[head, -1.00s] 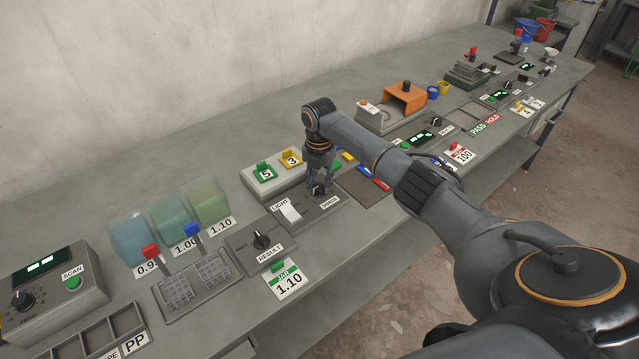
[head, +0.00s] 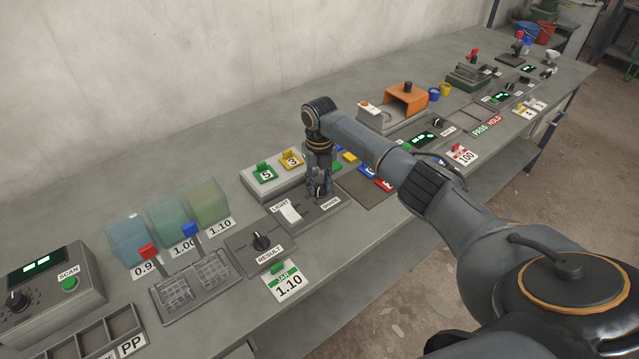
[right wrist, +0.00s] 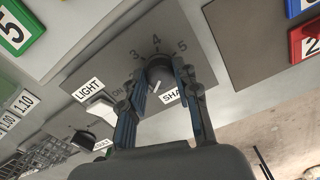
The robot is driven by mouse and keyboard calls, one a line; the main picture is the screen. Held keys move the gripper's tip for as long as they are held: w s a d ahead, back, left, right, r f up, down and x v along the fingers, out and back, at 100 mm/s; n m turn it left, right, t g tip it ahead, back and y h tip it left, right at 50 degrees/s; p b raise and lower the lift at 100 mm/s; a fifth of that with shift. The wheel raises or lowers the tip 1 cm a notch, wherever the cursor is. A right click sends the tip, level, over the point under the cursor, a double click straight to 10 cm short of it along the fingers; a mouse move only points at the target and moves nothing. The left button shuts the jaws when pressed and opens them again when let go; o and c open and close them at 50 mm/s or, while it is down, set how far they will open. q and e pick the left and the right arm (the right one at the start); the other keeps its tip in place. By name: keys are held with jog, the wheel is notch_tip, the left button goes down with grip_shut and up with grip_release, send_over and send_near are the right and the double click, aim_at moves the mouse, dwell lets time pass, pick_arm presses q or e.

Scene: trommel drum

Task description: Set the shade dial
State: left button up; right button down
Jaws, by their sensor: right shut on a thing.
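The shade dial (right wrist: 158,64) is a dark round knob on a grey panel (right wrist: 205,58). The numbers 3, 4 and 5 show around its far side in the right wrist view. A light mark shows on the knob's near side, but I cannot tell which number it points at. A SHADE label is partly hidden by a finger. My right gripper (right wrist: 159,78) points down with a finger on each side of the dial, shut on it. In the head view the right gripper (head: 320,187) hides most of the dial. My left gripper is not in view.
A white LIGHT switch (head: 289,212) is left of the dial on the same panel. Number tags 5 (head: 265,175) and 3 (head: 291,161) stand behind it. The RESULT knob (head: 261,241) is to the left. Coloured tags on a dark tray (head: 352,184) lie close on the right.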

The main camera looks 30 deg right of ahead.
aim_at(319, 186)
jog(key=shift+f, duration=0.1)
dwell(0.4)
jog(key=c, duration=1)
grip_release()
jog(key=shift+r, duration=0.3)
notch_tip(319, 186, up, 12)
jog(key=shift+f, duration=0.25)
